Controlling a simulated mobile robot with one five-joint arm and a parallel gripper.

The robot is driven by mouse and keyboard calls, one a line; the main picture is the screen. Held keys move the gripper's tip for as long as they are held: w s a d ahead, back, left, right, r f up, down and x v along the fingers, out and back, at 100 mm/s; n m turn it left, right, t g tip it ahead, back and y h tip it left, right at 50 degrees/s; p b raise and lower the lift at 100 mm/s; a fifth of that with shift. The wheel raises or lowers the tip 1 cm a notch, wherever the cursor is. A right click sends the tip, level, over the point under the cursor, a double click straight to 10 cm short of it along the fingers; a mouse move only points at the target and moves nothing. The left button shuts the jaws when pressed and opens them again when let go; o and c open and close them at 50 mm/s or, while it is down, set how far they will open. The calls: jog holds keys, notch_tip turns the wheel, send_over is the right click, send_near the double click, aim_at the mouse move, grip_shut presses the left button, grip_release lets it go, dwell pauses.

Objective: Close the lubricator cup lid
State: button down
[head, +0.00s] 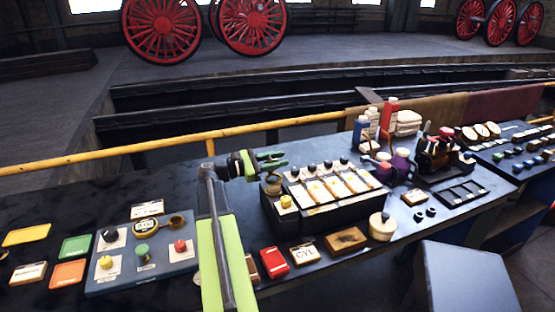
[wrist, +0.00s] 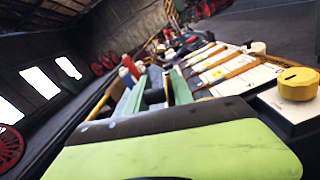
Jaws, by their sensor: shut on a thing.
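My gripper (head: 272,159) has green fingers and hangs above the left end of the black rack, pointing right. In the wrist view its fingers (wrist: 152,92) stand on either side of a dark grey piece, whose identity I cannot make out. A small tan cup (head: 273,187) stands just below the gripper at the rack's left corner, and its top looks dark. It may be the lubricator cup; I cannot tell its lid apart. A yellow knob (head: 286,202) sits beside it and also shows in the wrist view (wrist: 298,83).
The black rack (head: 330,215) holds pale cards and several dark knobs. A blue-grey board (head: 125,273) with knobs lies left. Bottles (head: 390,115) and a red-and-black machine (head: 436,152) stand right. A yellow rail (head: 150,145) runs behind the bench. Front pieces include a red box (head: 275,262).

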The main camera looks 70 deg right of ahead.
jog(key=shift+s+a+f+m+b, duration=0.15)
jog(key=shift+s+a+m, duration=0.2)
jog(key=shift+m, duration=0.9)
jog(key=shift+s+a+f+m+b, duration=0.15)
jog(key=shift+a+m, duration=0.25)
jog(key=shift+m, duration=0.8)
jog(key=shift+s+a+f+m+b, duration=0.1)
jog(key=shift+s+a+f+m, duration=0.2)
jog(key=shift+m, duration=0.95)
jog(key=shift+r, duration=0.1)
jog(key=c, duration=1.2)
grip_release()
jog(key=shift+c, duration=0.2)
jog(key=shift+a, duration=0.1)
